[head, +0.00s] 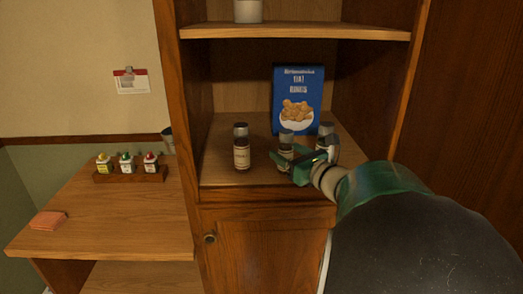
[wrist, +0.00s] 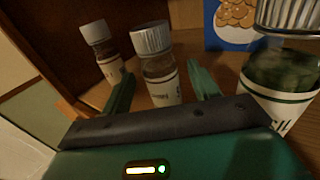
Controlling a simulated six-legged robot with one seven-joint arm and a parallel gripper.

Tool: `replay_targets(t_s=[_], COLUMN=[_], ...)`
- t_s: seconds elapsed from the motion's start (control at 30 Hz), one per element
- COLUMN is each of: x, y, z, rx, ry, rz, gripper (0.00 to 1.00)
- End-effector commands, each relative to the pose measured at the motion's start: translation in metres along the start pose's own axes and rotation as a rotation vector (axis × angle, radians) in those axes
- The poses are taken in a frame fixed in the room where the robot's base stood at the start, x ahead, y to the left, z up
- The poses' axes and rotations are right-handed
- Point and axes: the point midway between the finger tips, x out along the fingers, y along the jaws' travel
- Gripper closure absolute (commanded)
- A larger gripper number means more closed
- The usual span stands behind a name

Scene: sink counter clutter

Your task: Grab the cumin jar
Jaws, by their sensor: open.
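Three jars with silver lids stand upright on the cabinet shelf, and I cannot read for certain which label says cumin. The left jar (head: 241,148) is dark with a cream label; it also shows in the wrist view (wrist: 108,62). The middle jar (head: 286,146) has brownish contents and a pale label; in the wrist view this jar (wrist: 160,75) stands between my gripper's fingers. The right jar (head: 327,138) holds green contents in the wrist view (wrist: 280,75). My gripper (head: 298,165) is open at the middle jar, and its green fingers (wrist: 163,88) flank the jar without visibly closing on it.
A blue food box (head: 298,95) stands behind the jars. The right jar is close beside my right finger. The cabinet's side wall (head: 185,95) bounds the shelf on the left. A rack of small bottles (head: 130,173) and a pink sponge (head: 48,221) are on the lower counter.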

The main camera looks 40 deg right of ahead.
Motion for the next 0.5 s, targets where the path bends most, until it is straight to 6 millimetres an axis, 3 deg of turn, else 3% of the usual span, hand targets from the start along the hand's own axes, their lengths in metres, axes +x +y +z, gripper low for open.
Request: replay_targets(t_s=[0.2,0.47,0.5], x=[0.032,0.037,0.037], y=[-0.002,-0.002,-0.002], z=[-0.004,-0.004,-0.004], rx=[0.001,0.000,0.000], ry=[0.001,0.000,0.000], rz=[0.002,0.001,0.001], gripper=[0.39,0.39,0.43])
